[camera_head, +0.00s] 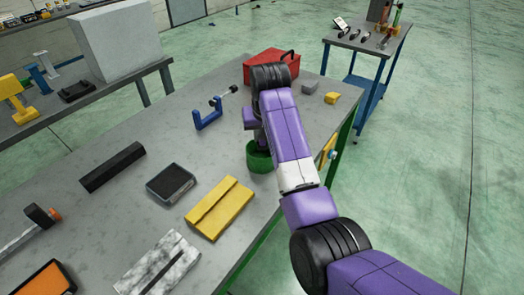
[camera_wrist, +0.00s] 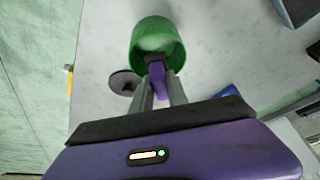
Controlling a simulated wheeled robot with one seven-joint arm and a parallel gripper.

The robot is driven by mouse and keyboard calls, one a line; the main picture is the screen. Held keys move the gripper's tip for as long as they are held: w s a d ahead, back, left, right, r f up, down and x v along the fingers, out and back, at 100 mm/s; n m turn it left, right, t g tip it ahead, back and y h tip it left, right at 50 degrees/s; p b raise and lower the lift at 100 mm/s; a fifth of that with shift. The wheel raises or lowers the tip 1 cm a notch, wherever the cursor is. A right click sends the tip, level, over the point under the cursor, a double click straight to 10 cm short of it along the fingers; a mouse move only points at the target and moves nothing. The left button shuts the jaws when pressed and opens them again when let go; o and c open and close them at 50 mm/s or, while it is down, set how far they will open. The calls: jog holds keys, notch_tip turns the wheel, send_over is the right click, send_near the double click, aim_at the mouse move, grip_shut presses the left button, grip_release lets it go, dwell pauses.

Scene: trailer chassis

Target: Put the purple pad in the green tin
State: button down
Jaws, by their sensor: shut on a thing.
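The green tin (camera_head: 261,163) stands on the grey workbench below my arm, and my arm partly covers it. In the wrist view the tin (camera_wrist: 136,38) has its open mouth towards my gripper. My gripper (camera_wrist: 158,76) is shut on the purple pad (camera_wrist: 160,86), right at the tin's near rim. A dark part at the fingertips overlaps the tin's mouth; I cannot tell how far inside it is. In the head view my arm hides the fingers and the pad.
A yellow case (camera_head: 220,207), a dark tray (camera_head: 170,184) and a black bar (camera_head: 112,167) lie left of the tin. A blue clamp (camera_head: 208,119) and a red toolbox (camera_head: 271,66) are farther back. A dark disc (camera_wrist: 123,82) lies close by the tin.

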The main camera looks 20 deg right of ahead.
jog(key=shift+f+p, duration=0.35)
jog(key=shift+f, duration=3.55)
jog(key=shift+f, duration=0.1)
jog(key=c, duration=1.6)
grip_release()
jog(key=shift+s+r, duration=0.15)
jog(key=shift+r, duration=0.45)
jog(key=v, duration=1.1)
jog(key=shift+s+a+b, duration=0.1)
jog(key=shift+b, duration=0.3)
